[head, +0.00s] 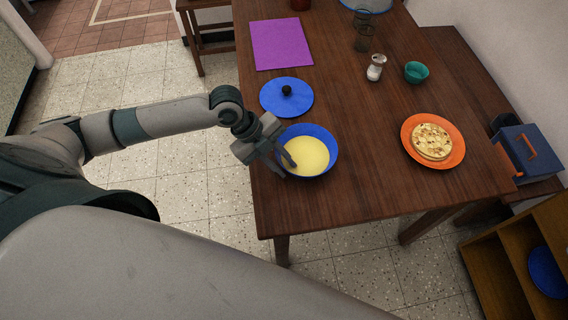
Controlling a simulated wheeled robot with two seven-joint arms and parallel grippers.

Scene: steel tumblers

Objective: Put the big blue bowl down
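The big blue bowl (328,142) holds a pale yellow filling and is upright at the left edge of the wooden table. It appears to rest on the tabletop, with no clear gap beneath it. My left gripper (289,170) is at the bowl's left rim. Its two fingers look spread apart, one reaching over the inside of the bowl and one near the outer side. Whether either finger touches the rim is hard to see. My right gripper is not in view.
Just behind the bowl lies a blue lid (301,100) with a black knob. A purple mat (280,44) is farther back. An orange plate (459,157) with a flatbread, a shaker (375,68) and a teal cup (416,72) stand to the right. The table's middle is clear.

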